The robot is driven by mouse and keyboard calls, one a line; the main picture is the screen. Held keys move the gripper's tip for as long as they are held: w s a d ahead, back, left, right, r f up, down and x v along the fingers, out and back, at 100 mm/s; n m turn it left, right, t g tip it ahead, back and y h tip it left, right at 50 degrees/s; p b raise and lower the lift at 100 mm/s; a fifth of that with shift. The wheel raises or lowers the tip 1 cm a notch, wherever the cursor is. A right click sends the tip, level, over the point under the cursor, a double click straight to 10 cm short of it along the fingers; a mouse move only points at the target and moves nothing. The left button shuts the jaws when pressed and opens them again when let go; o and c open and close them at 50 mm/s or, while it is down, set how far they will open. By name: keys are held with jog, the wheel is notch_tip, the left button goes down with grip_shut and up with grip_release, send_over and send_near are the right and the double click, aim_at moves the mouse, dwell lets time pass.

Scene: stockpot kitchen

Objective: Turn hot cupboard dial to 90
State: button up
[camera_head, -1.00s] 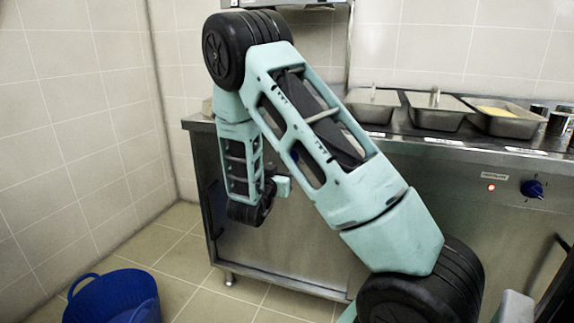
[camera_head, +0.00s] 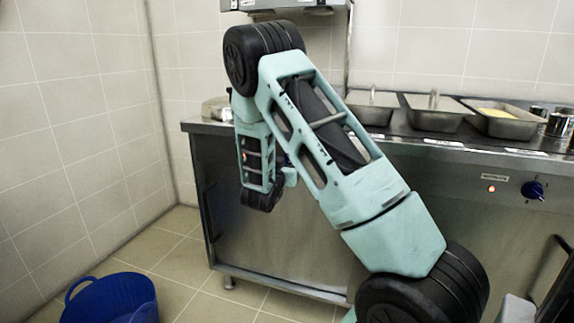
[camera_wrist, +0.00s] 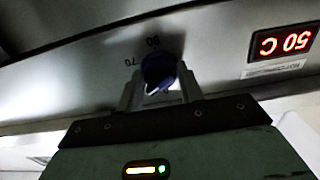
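In the wrist view a dark blue dial (camera_wrist: 158,68) sits on a steel panel, with numbers beside it, one looking like 70. A pale mark shows on the dial's lower side; its exact setting is unclear. My gripper (camera_wrist: 160,77) has one finger on either side of the dial, seemingly with slim gaps; contact is unclear. A red display (camera_wrist: 283,42) shows 50 C upside down, right of the dial. In the head view my arm hides the gripper's fingers and this dial, in front of the steel cupboard (camera_head: 310,245).
Another blue dial (camera_head: 533,190) and a small red light (camera_head: 491,189) are on the counter front at right. Metal trays (camera_head: 437,114) stand on the counter. A blue tub (camera_head: 112,298) sits on the floor at lower left. A tiled wall (camera_head: 80,120) bounds the left side.

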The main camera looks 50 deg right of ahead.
jog(key=shift+f, duration=0.1)
jog(key=shift+f+m+b, duration=0.1)
jog(key=shift+m+b, duration=0.95)
jog(key=shift+m, duration=0.05)
jog(key=m+b, duration=0.3)
jog(key=shift+m, duration=0.3)
jog(key=m+b, duration=0.9)
jog(key=b, duration=0.2)
jog(key=m+b, duration=0.9)
jog(key=b, duration=0.1)
jog(key=shift+a+r+b, duration=0.1)
jog(key=shift+r+b, duration=0.1)
jog(key=shift+b, duration=0.2)
jog(key=shift+r, duration=0.1)
jog(key=o, duration=1)
